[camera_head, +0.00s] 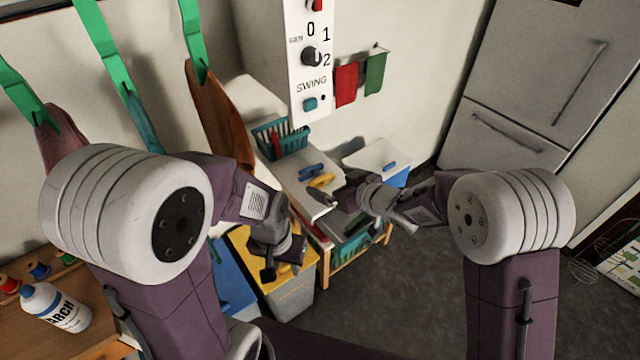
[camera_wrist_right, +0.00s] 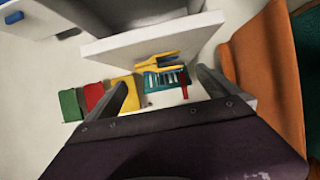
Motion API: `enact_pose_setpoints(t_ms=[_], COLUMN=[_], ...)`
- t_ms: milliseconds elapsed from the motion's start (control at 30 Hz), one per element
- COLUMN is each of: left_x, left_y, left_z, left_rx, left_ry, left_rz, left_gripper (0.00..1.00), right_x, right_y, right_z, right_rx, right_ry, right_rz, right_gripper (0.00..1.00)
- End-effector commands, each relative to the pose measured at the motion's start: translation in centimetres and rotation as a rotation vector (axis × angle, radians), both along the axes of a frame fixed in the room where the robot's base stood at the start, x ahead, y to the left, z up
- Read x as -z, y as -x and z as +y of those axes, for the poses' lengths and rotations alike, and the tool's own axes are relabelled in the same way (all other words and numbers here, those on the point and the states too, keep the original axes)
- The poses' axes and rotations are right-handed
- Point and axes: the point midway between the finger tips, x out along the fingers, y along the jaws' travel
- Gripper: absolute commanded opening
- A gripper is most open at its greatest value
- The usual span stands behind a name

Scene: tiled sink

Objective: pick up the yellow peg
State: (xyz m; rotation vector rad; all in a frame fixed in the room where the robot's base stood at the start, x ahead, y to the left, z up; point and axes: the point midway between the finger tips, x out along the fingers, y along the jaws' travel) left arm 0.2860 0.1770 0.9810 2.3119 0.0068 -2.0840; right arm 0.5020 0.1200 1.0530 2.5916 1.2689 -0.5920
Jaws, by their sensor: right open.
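The yellow peg (camera_head: 321,181) lies on a white top in the head view, beside a blue peg (camera_head: 312,170). In the right wrist view a yellow peg shape (camera_wrist_right: 150,66) shows at the white board's edge, between my fingers in the picture but beyond them. My right gripper (camera_head: 326,196) is open and empty, just in front of the yellow peg and apart from it; it also shows in the right wrist view (camera_wrist_right: 162,80). My left gripper (camera_head: 283,264) hangs lower, over the yellow-lidded bin, its opening unclear.
A teal basket (camera_head: 280,139) with a red item stands behind the pegs. Red (camera_head: 346,85) and green (camera_head: 376,74) cloths hang on the wall. A brown cloth (camera_head: 219,115) hangs at left from green straps. A yellow-lidded bin (camera_head: 290,299) stands below. Open floor lies right.

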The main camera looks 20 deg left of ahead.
Motion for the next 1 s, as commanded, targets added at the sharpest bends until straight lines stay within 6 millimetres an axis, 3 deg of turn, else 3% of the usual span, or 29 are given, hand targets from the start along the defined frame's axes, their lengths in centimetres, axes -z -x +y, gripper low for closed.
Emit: enact_pose_setpoints(t_ms=[167,400,667,900,1000], left_x=[-0.2,-0.8,-0.7,-0.7,-0.7], left_y=[0.0,0.0,0.0,0.0,0.0], left_z=[0.0,0.0,0.0,0.0,0.0], left_rx=[0.0,0.0,0.0,0.0,0.0], left_ry=[0.0,0.0,0.0,0.0,0.0], left_rz=[0.0,0.0,0.0,0.0,0.0], left_gripper=[0.36,0.36,0.36,0.36,0.36], right_x=[0.5,2.4,2.5,2.5,2.5], right_y=[-0.5,-2.7,-2.9,-2.9,-2.9], right_z=[0.7,3.4,3.7,3.7,3.7], right_rx=[0.0,0.001,0.002,0.002,0.002], right_ry=[0.0,0.001,0.0,0.0,0.0], right_rz=[0.001,0.002,0.0,0.0,0.0], right_gripper=[0.99,0.99,0.99,0.35,0.35])
